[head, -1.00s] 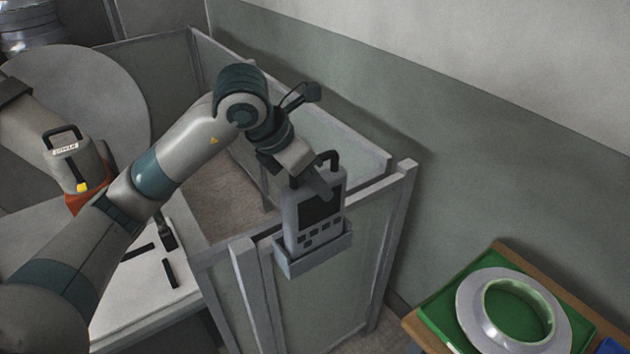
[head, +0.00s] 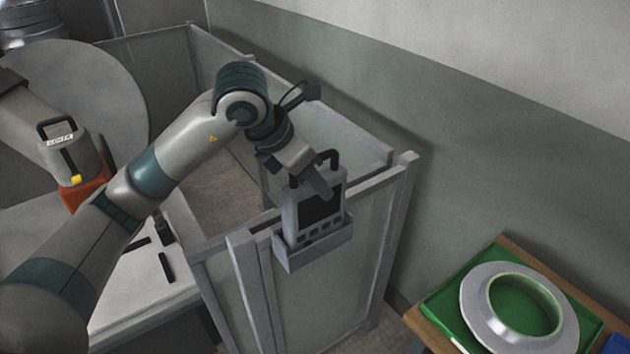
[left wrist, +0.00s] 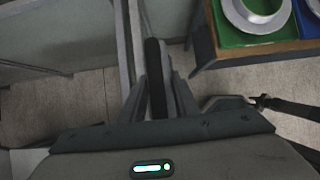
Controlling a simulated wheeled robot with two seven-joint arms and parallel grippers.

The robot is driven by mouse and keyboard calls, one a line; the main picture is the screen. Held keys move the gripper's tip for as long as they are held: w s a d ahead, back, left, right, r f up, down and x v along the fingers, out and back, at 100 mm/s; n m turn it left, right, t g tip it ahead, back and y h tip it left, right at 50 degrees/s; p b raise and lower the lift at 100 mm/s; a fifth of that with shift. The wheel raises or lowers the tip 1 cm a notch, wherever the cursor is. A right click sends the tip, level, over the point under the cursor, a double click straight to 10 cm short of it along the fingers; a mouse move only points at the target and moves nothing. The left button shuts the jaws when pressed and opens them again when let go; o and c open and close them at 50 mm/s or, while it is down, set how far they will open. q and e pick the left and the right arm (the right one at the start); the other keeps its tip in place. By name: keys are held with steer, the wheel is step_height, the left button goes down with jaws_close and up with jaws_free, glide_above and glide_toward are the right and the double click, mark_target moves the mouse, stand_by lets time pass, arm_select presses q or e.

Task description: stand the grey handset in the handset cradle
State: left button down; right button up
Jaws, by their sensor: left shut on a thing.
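The grey handset (head: 328,222) has a dark screen, several buttons and a black loop handle on top. It is upright, with its lower end inside the grey handset cradle (head: 318,252), a shallow open-topped holder on the partition's outer face. Whether it touches the cradle's floor is hidden. My left gripper (head: 322,184) is shut on the handset's upper part, reaching down from the left. In the left wrist view, the handset shows as a dark narrow edge (left wrist: 156,78) between the fingers. My right gripper is not in view.
Grey-framed partition panels (head: 345,140) stand around the cradle, near the wall. At lower right, a wooden table (head: 430,335) bears a green tray (head: 455,318) with a pale ring-shaped mould (head: 478,318). A grey and orange device (head: 82,165) is at left above a white worktop (head: 130,292).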

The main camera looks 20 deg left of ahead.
arm_select(q)
steer(key=shift+r, duration=0.1)
steer(key=c, duration=1.3)
jaws_free()
steer(key=b+v, duration=0.2)
steer(key=v, duration=0.5)
steer(key=shift+a+r, duration=0.15)
steer(key=b+v, duration=0.2)
steer(key=v, duration=0.8)
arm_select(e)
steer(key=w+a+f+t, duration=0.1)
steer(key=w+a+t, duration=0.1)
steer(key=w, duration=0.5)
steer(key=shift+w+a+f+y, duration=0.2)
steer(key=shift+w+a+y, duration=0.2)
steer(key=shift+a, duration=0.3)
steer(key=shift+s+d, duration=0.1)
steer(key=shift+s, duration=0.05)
